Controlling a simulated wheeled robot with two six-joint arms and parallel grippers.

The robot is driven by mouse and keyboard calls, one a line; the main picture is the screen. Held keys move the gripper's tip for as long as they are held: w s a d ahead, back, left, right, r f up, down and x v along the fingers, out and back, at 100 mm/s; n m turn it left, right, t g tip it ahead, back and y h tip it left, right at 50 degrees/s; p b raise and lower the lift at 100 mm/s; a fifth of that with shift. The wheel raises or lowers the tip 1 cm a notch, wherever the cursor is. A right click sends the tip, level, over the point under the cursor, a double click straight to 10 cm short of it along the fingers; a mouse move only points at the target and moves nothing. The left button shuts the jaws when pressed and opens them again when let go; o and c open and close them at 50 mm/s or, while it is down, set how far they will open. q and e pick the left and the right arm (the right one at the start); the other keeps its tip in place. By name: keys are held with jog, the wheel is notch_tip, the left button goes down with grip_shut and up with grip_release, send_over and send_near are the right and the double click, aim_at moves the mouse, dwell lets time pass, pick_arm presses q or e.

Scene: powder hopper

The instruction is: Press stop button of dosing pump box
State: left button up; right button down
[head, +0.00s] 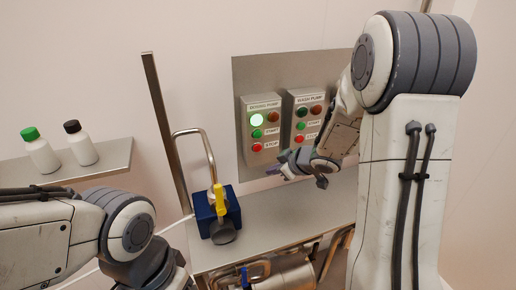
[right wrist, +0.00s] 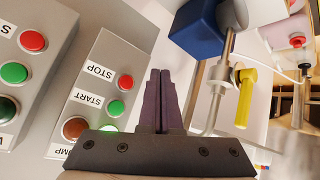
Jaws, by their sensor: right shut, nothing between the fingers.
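The dosing pump box (head: 244,117) is a grey panel on the back plate, with a lit green lamp, a dark red lamp, a green START button and a red STOP button (head: 257,147). In the right wrist view its red STOP button (right wrist: 126,81) shows beside the fingers, with the green START button (right wrist: 117,107) below it. My right gripper (head: 273,170) is shut and empty, just below and right of this box in the head view. In the right wrist view its dark fingers (right wrist: 161,76) are together, right of the STOP button; contact cannot be told. My left gripper is out of view.
The wash pump box (head: 290,104) stands right of the dosing box, partly behind my right arm. A blue block with a yellow-handled valve (head: 219,196) sits on the metal bench (head: 262,232). Two white bottles (head: 43,156) stand on a shelf at left.

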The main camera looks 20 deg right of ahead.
aim_at(258, 148)
jog(key=w+p, duration=0.2)
jog(key=w, duration=0.6)
jog(key=shift+w+a+p, duration=0.2)
jog(key=shift+w+p, duration=0.1)
jog(key=shift+w, duration=0.05)
dwell(1.8)
jog(key=shift+w+p, duration=0.4)
jog(key=shift+p, duration=0.05)
